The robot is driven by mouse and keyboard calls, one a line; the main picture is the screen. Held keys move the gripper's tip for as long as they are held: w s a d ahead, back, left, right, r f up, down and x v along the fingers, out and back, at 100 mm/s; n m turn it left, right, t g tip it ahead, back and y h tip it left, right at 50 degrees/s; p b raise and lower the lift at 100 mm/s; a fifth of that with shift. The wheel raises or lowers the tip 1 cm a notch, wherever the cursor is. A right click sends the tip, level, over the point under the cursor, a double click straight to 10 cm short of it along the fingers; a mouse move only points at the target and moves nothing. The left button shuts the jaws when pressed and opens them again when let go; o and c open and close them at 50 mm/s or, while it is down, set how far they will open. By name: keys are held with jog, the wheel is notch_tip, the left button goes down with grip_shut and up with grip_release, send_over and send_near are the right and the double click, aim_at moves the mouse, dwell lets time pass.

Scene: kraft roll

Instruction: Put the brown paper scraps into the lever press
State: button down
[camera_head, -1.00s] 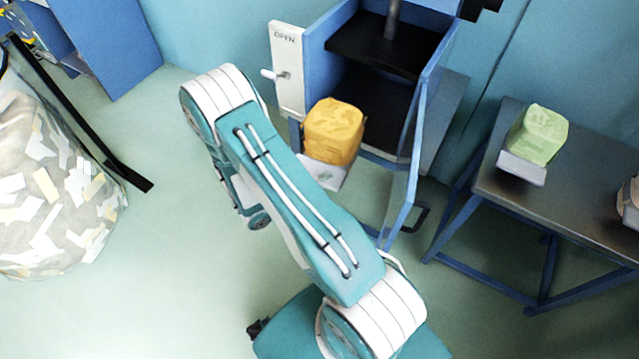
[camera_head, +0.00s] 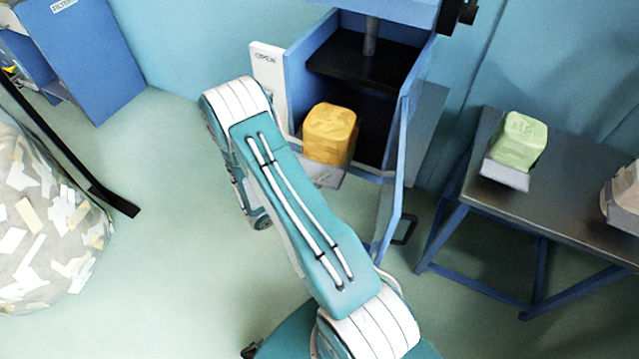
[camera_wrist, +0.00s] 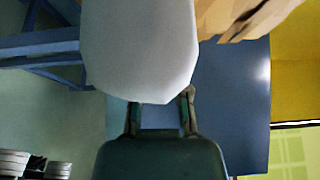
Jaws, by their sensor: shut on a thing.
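The brown paper scraps (camera_head: 330,132) show as an ochre block on a pale tray (camera_head: 325,174), at the open front of the lever press (camera_head: 402,155). The blue press has its door open, a dark plate on a rod above, and a dark interior. In the wrist view my gripper (camera_wrist: 161,104) is shut on a pale, rounded piece (camera_wrist: 140,45), apparently part of the tray. Part of the tan scraps (camera_wrist: 245,15) shows beyond it. In the head view my arm hides the gripper. I cannot tell how far inside the block is.
A dark table (camera_head: 560,210) on blue legs stands at the right, with a green block (camera_head: 519,140) on a pale tray and another tray at the edge. A large clear bag of paper scraps (camera_head: 45,225) is at the left. The floor between is clear.

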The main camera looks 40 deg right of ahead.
jog(key=shift+w+d+f, duration=0.1)
jog(key=shift+w+d, duration=1.3)
jog(key=shift+d, duration=2)
jog(key=shift+w+d+f, duration=0.15)
jog(key=shift+w+d, duration=1.25)
jog(key=shift+d, duration=2)
jog(key=shift+w+d+f, duration=0.1)
jog(key=shift+w+d, duration=1.3)
jog(key=shift+d, duration=2)
jog(key=shift+f, duration=0.6)
jog(key=c, duration=0.5)
grip_release()
jog(key=shift+c, duration=0.2)
jog(key=a, duration=0.4)
jog(key=w+a, duration=0.1)
jog(key=a, duration=0.7)
jog(key=shift+w, duration=0.25)
